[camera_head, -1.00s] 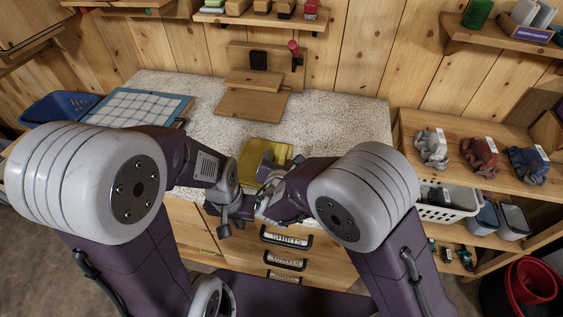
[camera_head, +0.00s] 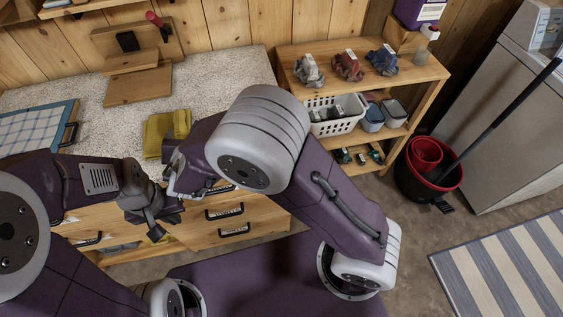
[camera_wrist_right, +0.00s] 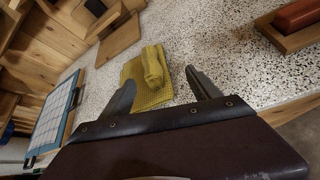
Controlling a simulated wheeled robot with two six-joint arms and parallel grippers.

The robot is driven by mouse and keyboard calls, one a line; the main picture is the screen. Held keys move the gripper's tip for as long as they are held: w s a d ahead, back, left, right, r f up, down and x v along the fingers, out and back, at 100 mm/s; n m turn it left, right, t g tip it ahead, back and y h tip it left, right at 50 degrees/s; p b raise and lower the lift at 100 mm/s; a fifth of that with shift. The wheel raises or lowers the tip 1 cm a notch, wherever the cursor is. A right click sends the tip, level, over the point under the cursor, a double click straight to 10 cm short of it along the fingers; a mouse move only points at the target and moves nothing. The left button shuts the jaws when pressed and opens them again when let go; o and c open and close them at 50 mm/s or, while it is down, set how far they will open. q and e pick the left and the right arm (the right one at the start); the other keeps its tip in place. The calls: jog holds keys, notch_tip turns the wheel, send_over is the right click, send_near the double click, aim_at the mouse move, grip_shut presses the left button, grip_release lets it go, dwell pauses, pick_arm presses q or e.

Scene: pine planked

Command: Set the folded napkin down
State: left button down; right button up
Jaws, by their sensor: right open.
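A folded yellow napkin (camera_head: 165,132) lies on the speckled worktop (camera_head: 225,92). In the right wrist view the napkin (camera_wrist_right: 148,78) is a flat square with a raised, thicker fold on top. My right gripper (camera_head: 176,180) is at the worktop's front edge, just in front of the napkin. Its two fingers (camera_wrist_right: 158,80) are spread and empty, with the napkin showing beyond and between them. My left gripper (camera_head: 147,217) is lower, in front of the drawers. Its fingers are too dark and small to read.
A blue-edged board with checked cloth (camera_head: 35,130) lies at the left of the worktop. A wooden stand (camera_head: 138,85) is at the back. Labelled drawers (camera_head: 232,215) are below. A shelf with a white basket (camera_head: 335,120) stands right.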

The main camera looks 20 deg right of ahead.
jog(key=d+m+g+h, duration=0.1)
jog(key=d+m, duration=0.1)
jog(key=d, duration=0.2)
jog(key=d+f+m+g+h, duration=0.1)
jog(key=d+m, duration=0.2)
jog(key=d, duration=0.2)
jog(key=s+d+f+m+g+h, duration=0.1)
jog(key=d+m+h, duration=0.1)
jog(key=d, duration=0.3)
jog(key=shift+f+m, duration=0.15)
jog(key=shift+m, duration=0.15)
jog(key=s+d+m+g, duration=0.1)
jog(key=d+m, duration=0.1)
jog(key=s+d+f+m+g+h, duration=0.1)
jog(key=s+d+m, duration=0.1)
jog(key=d, duration=0.1)
jog(key=s+d+f+m+g, duration=0.1)
jog(key=d+m, duration=0.1)
jog(key=d, duration=0.1)
jog(key=shift+s+d, duration=0.15)
jog(key=shift+d, duration=0.1)
jog(key=s+d+f+m+g+y, duration=0.1)
jog(key=s+d+m+g+y, duration=0.1)
jog(key=s+m, duration=0.4)
jog(key=s+d+f+m+g+y, duration=0.1)
jog(key=s+d+m+g+y, duration=0.1)
jog(key=s+m, duration=0.5)
jog(key=shift+s+d+m+g, duration=0.4)
jog(key=shift+d+m, duration=0.6)
jog(key=shift+m, duration=2.3)
